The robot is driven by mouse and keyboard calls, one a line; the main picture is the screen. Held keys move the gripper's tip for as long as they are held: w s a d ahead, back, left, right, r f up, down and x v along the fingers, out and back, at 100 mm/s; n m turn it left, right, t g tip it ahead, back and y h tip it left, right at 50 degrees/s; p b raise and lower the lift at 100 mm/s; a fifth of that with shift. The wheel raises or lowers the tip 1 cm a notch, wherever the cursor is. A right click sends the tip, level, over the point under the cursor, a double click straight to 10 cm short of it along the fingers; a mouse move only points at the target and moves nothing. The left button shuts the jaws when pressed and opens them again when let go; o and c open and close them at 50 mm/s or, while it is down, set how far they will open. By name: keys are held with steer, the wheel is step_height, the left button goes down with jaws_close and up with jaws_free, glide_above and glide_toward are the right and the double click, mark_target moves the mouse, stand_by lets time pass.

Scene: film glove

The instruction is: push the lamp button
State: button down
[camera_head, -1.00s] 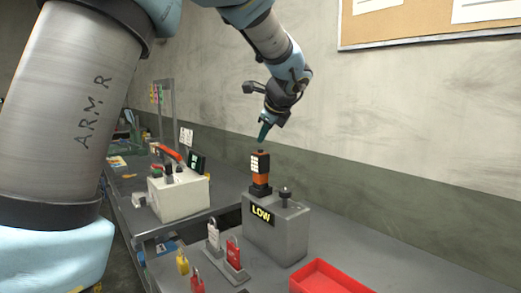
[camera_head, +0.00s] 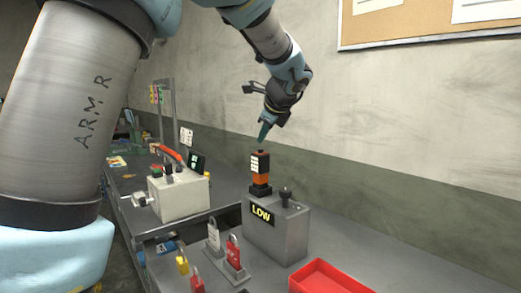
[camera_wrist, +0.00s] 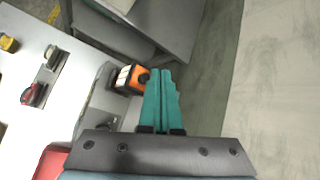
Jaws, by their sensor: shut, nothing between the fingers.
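A grey box (camera_head: 283,240) with a yellow "LOW" display (camera_head: 261,214) stands on the bench. On top of it is a small stacked tower lamp (camera_head: 260,172), black and orange with white marks. It also shows in the wrist view (camera_wrist: 131,79), just left of my fingertips. A black knob (camera_head: 285,195) stands on the box right of the lamp. I cannot tell which part is the button. My gripper (camera_head: 263,136) is shut and empty, pointing down just above the lamp's top, with a small gap in the head view. Its teal fingers also fill the middle of the wrist view (camera_wrist: 161,76).
A cream control box (camera_head: 180,197) with a red handle stands to the left. Several padlocks (camera_head: 233,252) stand in front of the grey box. A red tray (camera_head: 328,279) lies at the front right. A wall rises behind the bench. The air around my gripper is clear.

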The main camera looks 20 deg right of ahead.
steer(key=shift+f, duration=0.15)
steer(key=shift+f, duration=0.3)
steer(key=shift+f+b, duration=0.45)
steer(key=shift+b, duration=0.05)
stand_by(0.5)
steer(key=shift+r, duration=0.1)
steer(key=shift+r+p, duration=0.8)
steer(key=shift+r, duration=0.05)
step_height(320, 180, up, 6)
steer(key=p, duration=0.5)
